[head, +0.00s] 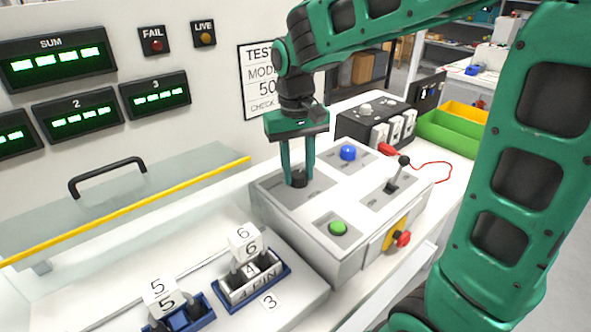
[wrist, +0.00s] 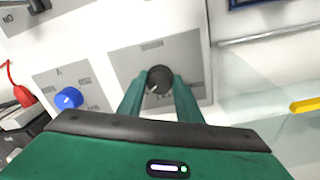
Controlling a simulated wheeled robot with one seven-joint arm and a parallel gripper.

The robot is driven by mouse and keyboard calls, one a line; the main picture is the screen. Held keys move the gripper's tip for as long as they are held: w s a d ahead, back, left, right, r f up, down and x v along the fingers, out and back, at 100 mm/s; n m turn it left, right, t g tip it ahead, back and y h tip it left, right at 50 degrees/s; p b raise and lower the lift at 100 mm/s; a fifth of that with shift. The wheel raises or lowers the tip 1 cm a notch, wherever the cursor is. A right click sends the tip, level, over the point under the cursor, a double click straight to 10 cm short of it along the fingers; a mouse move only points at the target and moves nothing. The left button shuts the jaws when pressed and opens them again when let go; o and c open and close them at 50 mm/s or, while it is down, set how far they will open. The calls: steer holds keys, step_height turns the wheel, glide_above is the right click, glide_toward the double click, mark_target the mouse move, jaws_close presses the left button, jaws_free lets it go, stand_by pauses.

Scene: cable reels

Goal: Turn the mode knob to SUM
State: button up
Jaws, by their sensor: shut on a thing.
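The mode knob (head: 299,180) is a small dark round knob on a grey plate at the back left of the white control box (head: 290,232). My gripper (head: 298,176) reaches down from above with its green fingers shut on the knob. In the wrist view the knob (wrist: 159,79) sits between the two fingertips (wrist: 160,84), with a light pointer mark at its lower left. The lettering around the knob is too small to read, so I cannot tell which mode it points to.
The box also carries a blue knob (head: 348,152), a black lever (head: 397,172), a green button (head: 338,227) and a red knob (head: 402,238) on its side. A clear guard with a yellow edge (head: 130,208) lies left. Numbered connector blocks (head: 250,275) stand in front.

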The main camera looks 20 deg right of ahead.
mark_target(296, 174)
steer(key=shift+w+r, duration=0.15)
steer(key=o, duration=1)
steer(key=shift+o, duration=0.2)
step_height(296, 174, up, 11)
steer(key=shift+a+f, duration=0.2)
